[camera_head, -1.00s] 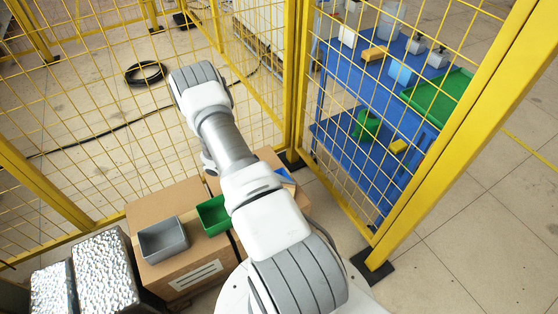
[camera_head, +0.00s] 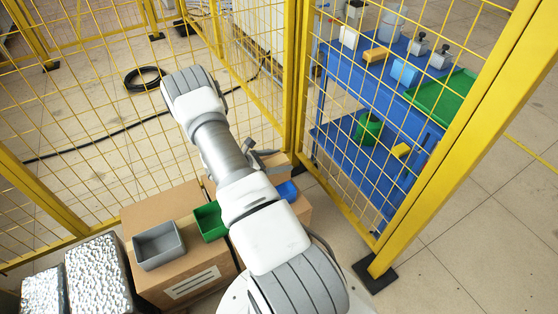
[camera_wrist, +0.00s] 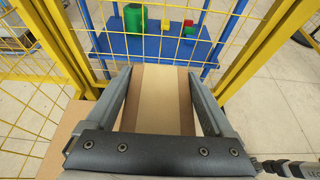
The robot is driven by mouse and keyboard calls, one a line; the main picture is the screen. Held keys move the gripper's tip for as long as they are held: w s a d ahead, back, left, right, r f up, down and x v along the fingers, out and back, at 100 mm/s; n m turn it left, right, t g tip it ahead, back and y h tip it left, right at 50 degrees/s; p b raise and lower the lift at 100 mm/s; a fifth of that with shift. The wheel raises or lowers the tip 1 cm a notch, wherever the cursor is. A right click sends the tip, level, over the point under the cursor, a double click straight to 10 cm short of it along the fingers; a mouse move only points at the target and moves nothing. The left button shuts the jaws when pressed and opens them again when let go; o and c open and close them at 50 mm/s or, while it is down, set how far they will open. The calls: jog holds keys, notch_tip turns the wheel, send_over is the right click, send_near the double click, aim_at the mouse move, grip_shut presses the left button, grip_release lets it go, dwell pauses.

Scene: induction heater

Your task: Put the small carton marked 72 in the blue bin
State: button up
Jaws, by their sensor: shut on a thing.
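My gripper (camera_wrist: 160,72) is shut on a tan carton (camera_wrist: 161,100) with a paler strip down its middle, seen between the two fingers in the wrist view. No number shows on the face in view. The blue bin (camera_head: 288,191) shows at the right of the bin row, partly hidden by my forearm. The gripper appears above and beyond it; the exact gap cannot be told.
A green bin (camera_head: 209,222) and a grey bin (camera_head: 158,246) stand left of the blue bin on large brown boxes (camera_head: 185,288). Yellow mesh fencing (camera_head: 290,80) encloses the area, with a post close behind the boxes. A blue shelf cart (camera_head: 350,150) stands beyond the fence.

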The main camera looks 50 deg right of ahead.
jog(key=shift+f+b, duration=2.95)
jog(key=shift+f, duration=1.05)
jog(key=o, duration=1.5)
jog(key=shift+a, duration=0.1)
jog(key=p+v, duration=0.3)
jog(key=v, duration=1.4)
jog(key=shift+a+r+p, duration=0.1)
jog(key=shift+r+p, duration=0.05)
jog(key=shift+p, duration=0.25)
